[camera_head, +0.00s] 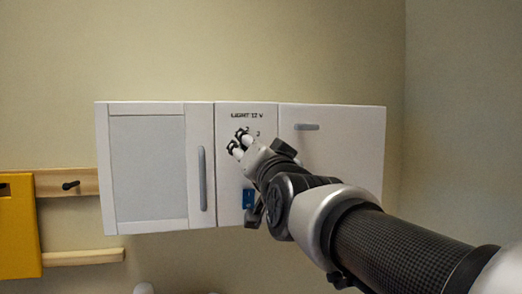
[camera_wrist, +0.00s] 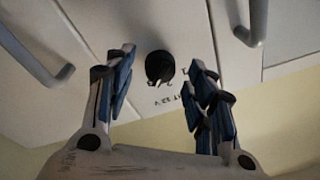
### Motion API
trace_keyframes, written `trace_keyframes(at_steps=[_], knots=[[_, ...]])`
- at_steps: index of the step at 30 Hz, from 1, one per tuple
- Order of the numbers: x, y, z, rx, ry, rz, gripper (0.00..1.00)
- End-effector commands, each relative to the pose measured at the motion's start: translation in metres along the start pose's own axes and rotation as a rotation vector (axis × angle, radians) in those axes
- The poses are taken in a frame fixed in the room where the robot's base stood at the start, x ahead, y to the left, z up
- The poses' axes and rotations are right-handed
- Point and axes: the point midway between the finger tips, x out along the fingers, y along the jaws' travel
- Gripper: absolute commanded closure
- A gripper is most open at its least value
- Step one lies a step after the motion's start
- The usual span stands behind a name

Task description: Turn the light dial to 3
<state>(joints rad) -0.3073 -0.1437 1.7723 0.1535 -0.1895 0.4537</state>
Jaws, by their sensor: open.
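The light dial (camera_wrist: 160,66) is a round black knob on the white panel, between my open fingers in the wrist view. Its pointer setting cannot be read. The "LIGHT 12 V" label (camera_head: 247,115) is above it in the head view, with small digits 2 and 3 partly visible beside my gripper. In the wrist view my gripper (camera_wrist: 163,60) has one finger on each side of the knob, with gaps; contact is not visible.
A cabinet door (camera_head: 158,165) with a vertical grey handle (camera_head: 202,178) is to the left. Another door (camera_head: 345,150) with a horizontal handle (camera_head: 307,127) is to the right. A yellow object (camera_head: 18,225) hangs far left.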

Motion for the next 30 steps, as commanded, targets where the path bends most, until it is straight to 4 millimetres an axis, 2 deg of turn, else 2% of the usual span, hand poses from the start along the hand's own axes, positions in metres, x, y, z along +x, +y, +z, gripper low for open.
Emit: trace_keyframes(at_steps=[9, 15, 19, 30], knots=[[-0.069, -0.001, -0.001, 0.001, 0.002, -0.003, 0.5], [-0.097, -0.001, 0.0, 0.001, 0.0, -0.001, 0.5], [-0.104, 0.0, 0.0, 0.0, 0.0, -0.001, 0.5], [-0.106, 0.004, 0.004, -0.005, -0.008, 0.006, 0.5]])
